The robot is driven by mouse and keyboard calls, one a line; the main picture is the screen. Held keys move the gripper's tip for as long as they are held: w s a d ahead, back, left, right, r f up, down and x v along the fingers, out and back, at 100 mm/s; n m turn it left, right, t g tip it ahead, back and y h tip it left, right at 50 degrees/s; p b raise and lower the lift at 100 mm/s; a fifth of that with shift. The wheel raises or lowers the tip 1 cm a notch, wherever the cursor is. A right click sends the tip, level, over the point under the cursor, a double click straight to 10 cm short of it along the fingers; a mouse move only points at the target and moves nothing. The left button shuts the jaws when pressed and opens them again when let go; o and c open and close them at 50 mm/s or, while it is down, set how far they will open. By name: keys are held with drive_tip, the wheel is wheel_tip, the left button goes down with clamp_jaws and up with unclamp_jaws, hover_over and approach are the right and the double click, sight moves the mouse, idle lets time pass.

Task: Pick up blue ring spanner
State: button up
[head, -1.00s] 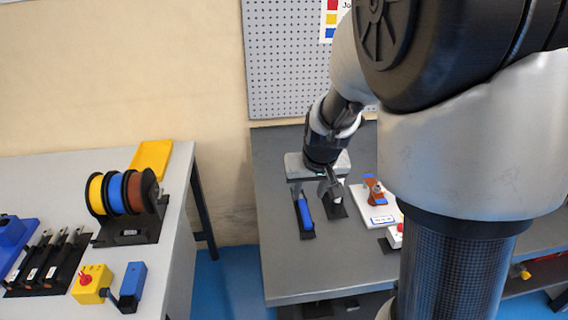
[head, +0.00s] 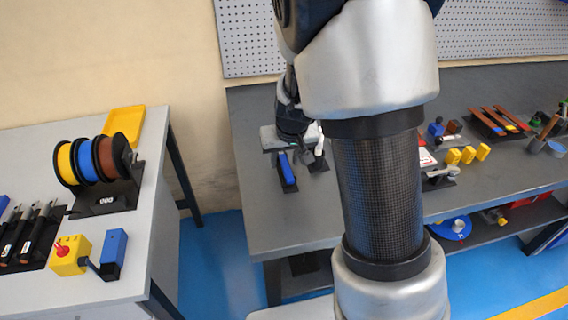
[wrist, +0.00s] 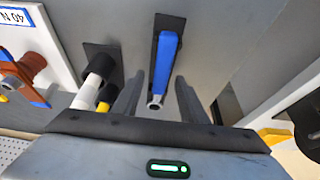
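The blue ring spanner (wrist: 168,55) lies on a dark holder plate on the grey bench, its metal ring end toward my gripper. In the head view the spanner (head: 287,168) shows just in front of my gripper (head: 286,150). In the wrist view my gripper (wrist: 159,78) is open, with one dark finger on each side of the spanner's line. The fingers look apart from it, and nothing is held. I cannot tell how far above the spanner the fingertips are.
A white-handled tool (wrist: 95,78) stands on a dark plate beside the left finger. A white board with a red-brown part (wrist: 28,72) lies farther left. Cable spools (head: 85,160) sit on the separate left table. Bare bench lies in front of the spanner (head: 285,220).

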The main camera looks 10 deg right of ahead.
clamp_jaws()
